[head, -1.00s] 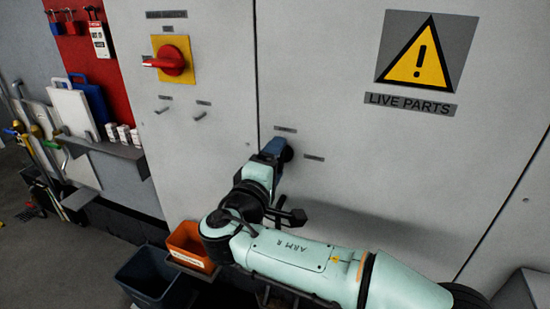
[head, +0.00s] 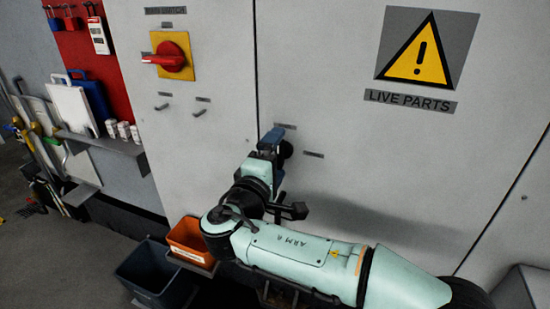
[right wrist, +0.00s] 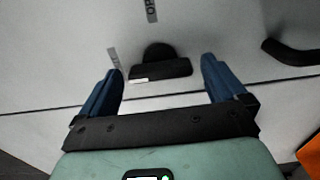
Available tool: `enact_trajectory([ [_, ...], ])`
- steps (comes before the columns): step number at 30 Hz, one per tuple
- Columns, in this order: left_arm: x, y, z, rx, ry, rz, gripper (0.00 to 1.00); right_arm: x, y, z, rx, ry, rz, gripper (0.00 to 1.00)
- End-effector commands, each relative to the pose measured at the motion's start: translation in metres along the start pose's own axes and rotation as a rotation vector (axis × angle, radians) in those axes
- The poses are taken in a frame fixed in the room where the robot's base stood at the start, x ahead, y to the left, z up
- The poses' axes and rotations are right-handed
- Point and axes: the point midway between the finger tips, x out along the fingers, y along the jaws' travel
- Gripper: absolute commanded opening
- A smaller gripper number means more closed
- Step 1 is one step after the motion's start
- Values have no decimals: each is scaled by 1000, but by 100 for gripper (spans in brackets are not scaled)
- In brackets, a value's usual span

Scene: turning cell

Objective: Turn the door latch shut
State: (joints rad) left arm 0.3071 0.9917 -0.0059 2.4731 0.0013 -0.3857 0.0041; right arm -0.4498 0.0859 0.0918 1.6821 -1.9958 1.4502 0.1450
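The door latch is a black knob with a short bar (right wrist: 160,70), set on the grey cabinet door beside the seam. In the head view only part of the latch (head: 286,150) shows behind my right gripper (head: 271,138). In the right wrist view my right gripper (right wrist: 163,66) has its two blue fingers spread wide. The latch bar lies between them, with a visible gap on each side. The bar runs roughly along the seam line. My left gripper is not in view.
A red rotary switch (head: 168,57) on a yellow plate sits at upper left on the cabinet. Small labels (head: 313,155) are near the latch. A black handle (right wrist: 290,52) shows beside my gripper in the wrist view. An orange bin (head: 188,240) stands below.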

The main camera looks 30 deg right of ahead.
Motion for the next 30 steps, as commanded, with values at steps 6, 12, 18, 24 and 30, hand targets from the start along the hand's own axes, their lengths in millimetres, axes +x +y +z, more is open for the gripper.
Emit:
enact_trajectory([
  [6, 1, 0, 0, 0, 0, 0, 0, -5, -1, -1, 0, 3, -1, 98],
  [12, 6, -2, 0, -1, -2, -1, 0, -36, -2, -2, 1, 7, -1, 98],
  [18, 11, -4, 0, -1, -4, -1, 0, -82, -1, -1, 1, 6, -1, 98],
  [24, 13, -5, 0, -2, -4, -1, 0, -118, -1, -1, 0, 4, -1, 98],
  [30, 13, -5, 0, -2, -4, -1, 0, -133, 0, 0, 0, 1, 0, 98],
])
